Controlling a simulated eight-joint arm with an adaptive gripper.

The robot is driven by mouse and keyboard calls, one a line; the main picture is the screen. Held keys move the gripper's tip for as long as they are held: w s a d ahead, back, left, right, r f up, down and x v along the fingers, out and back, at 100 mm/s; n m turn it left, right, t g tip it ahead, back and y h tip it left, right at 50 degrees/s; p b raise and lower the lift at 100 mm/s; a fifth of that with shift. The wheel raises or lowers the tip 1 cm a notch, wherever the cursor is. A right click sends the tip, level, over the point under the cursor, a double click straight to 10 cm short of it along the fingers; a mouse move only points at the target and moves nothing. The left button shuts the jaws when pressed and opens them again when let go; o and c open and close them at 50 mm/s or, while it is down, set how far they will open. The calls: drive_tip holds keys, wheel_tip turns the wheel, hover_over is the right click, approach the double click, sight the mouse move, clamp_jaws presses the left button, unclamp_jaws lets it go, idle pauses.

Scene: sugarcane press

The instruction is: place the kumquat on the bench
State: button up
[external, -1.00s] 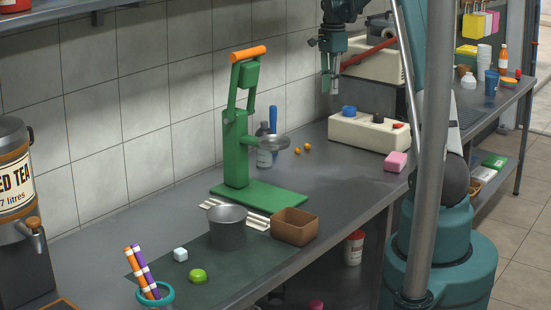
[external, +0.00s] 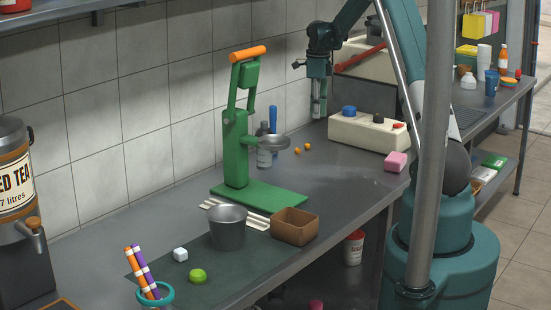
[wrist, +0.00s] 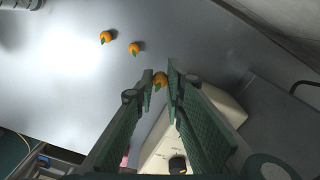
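In the wrist view, a small orange kumquat (wrist: 160,80) with a green leaf sits between the two fingertips of my gripper (wrist: 161,77), which are closed on it. In the external view my gripper (external: 318,112) hangs fingers down near the wall, left of the cream control box, and its kumquat cannot be made out there. The grey bench (external: 345,185) spreads below it. Two more kumquats lie on the bench, one nearer (external: 297,151) and one farther (external: 308,146); they also show in the wrist view (wrist: 106,38) (wrist: 134,48).
The cream control box (external: 365,133) stands just right of my gripper. A green press (external: 236,150), a bottle (external: 264,152) and a pink block (external: 396,161) are on the bench. A metal pot (external: 228,228) and brown box (external: 295,227) are nearer.

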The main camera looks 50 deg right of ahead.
idle(0.4)
hover_over(317, 144)
drive_tip(key=shift+a+f+b, duration=0.2)
drive_tip(key=shift+f+b, duration=0.15)
drive_tip(key=shift+f, duration=2.8)
drive_tip(key=shift+f, duration=0.1)
drive_tip(key=shift+f, duration=1.75)
drive_tip(key=shift+f+b, duration=0.15)
drive_tip(key=shift+b, duration=0.15)
drive_tip(key=shift+o, duration=1.1)
drive_tip(key=o, duration=0.4)
drive_tip(key=shift+c, duration=0.2)
wheel_tip(317, 144, up, 12)
drive_tip(key=shift+r+p, duration=0.15)
drive_tip(key=shift+p, duration=0.55)
